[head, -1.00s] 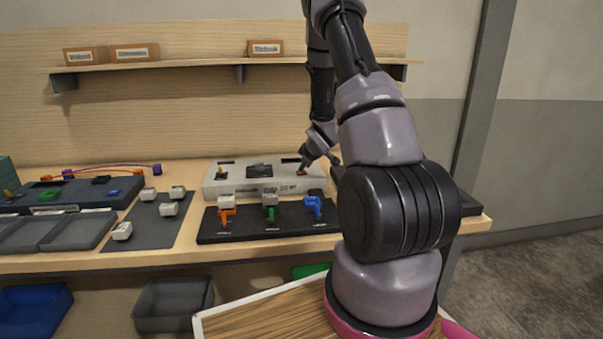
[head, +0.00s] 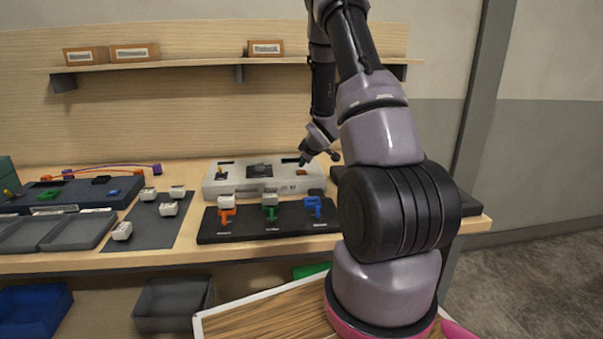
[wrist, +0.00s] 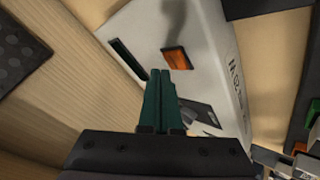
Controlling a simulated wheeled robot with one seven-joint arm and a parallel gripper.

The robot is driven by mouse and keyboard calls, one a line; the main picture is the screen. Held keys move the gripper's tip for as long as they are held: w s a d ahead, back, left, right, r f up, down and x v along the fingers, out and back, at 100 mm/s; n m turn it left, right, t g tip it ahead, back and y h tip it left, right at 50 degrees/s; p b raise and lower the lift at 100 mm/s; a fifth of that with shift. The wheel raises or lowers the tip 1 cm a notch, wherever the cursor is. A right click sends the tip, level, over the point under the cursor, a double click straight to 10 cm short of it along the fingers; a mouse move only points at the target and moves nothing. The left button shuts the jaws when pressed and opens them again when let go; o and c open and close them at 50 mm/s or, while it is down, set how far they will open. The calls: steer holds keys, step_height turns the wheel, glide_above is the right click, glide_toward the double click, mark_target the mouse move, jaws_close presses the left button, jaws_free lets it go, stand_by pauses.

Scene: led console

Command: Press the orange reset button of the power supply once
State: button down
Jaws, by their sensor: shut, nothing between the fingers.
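The power supply (head: 232,188) is a white box on the bench, and its top also shows in the wrist view (wrist: 199,30). The orange reset button (wrist: 177,58) is a small rectangle on that top, lit orange; in the head view it is a small patch (head: 301,172). My gripper (wrist: 165,73) has green fingers shut together with nothing between them. Its tips appear just beside the button in the wrist view, and it also shows in the head view (head: 302,162). The tips look raised above the top; the exact gap is unclear.
A black board (head: 252,236) with orange, green and blue connectors lies in front of the box. A grey mat (head: 146,230) with several white blocks is to its left. A dark panel (head: 462,201) is partly hidden behind my arm. A shelf with boxes is above.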

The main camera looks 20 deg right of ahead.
mark_target(303, 173)
steer(key=shift+r, duration=2.5)
steer(key=shift+r, duration=0.35)
steer(key=s+a+r+m+h, duration=0.1)
steer(key=s+a+r+m, duration=0.2)
steer(key=s+r, duration=0.45)
steer(key=s+a+r+m, duration=0.3)
steer(key=s+r+m, duration=0.1)
steer(key=r, duration=0.7)
steer(key=s+a+r+m+y, duration=0.1)
steer(key=s+a, duration=0.3)
steer(key=s, duration=0.4)
steer(key=s+a+r+m+g+y, duration=0.1)
steer(key=s+a+r, duration=0.3)
steer(key=s, duration=0.4)
steer(key=s+a+r+m+g+y, duration=0.1)
steer(key=s+a+r+m, duration=0.1)
steer(key=s, duration=0.6)
steer(key=a+m, duration=0.1)
steer(key=a, duration=0.1)
steer(key=shift+a+r+y, duration=0.2)
steer(key=shift+a+y, duration=0.1)
steer(key=shift+y, duration=0.1)
